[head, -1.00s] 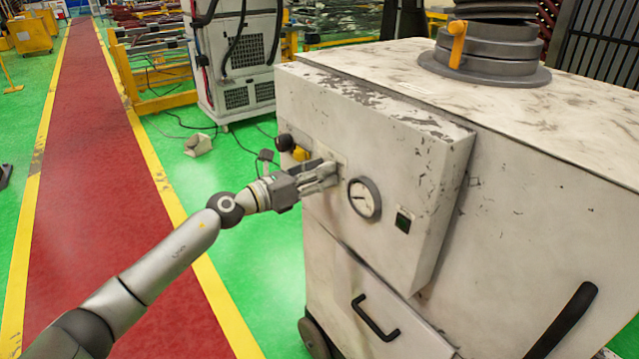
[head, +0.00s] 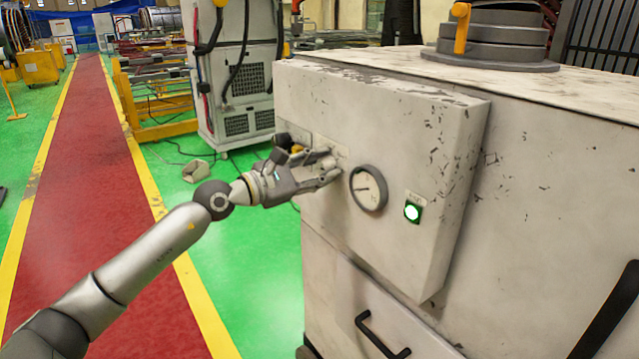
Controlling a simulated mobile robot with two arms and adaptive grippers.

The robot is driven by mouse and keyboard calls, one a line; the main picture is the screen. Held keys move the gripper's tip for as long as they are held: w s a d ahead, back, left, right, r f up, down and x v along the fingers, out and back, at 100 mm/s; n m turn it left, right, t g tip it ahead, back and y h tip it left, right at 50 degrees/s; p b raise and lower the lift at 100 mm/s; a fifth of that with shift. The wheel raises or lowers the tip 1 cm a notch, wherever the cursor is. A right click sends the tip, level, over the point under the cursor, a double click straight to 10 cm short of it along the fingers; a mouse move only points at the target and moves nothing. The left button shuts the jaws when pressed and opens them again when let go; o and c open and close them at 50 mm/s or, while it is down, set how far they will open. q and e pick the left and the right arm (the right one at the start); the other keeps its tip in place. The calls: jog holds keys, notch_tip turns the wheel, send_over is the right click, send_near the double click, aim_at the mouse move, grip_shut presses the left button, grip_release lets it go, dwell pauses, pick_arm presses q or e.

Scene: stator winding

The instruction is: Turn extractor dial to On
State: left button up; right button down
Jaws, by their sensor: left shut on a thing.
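The extractor (head: 560,180) is a worn white cabinet at the right. Its front panel (head: 330,105) carries a round gauge (head: 369,188) and a square green indicator (head: 412,212), which is lit bright. My left gripper (head: 332,170) is at the panel, left of the gauge. Its fingers are shut at the panel face, on what appears to be the dial, which they hide. Part of something yellow (head: 297,149) shows behind the gripper. My right gripper is not in view.
A black handle (head: 380,335) sticks out low on the cabinet front. A yellow lever (head: 460,28) is on the round duct on top. A white machine (head: 235,80) with cables stands behind. The red walkway (head: 75,190) at the left is clear.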

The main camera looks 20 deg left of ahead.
pick_arm(q)
jog(key=shift+f+m+b, duration=0.1)
jog(key=shift+m+b, duration=1.2)
jog(key=shift+b, duration=0.2)
jog(key=o, duration=1)
jog(key=shift+s, duration=0.1)
jog(key=v, duration=1.2)
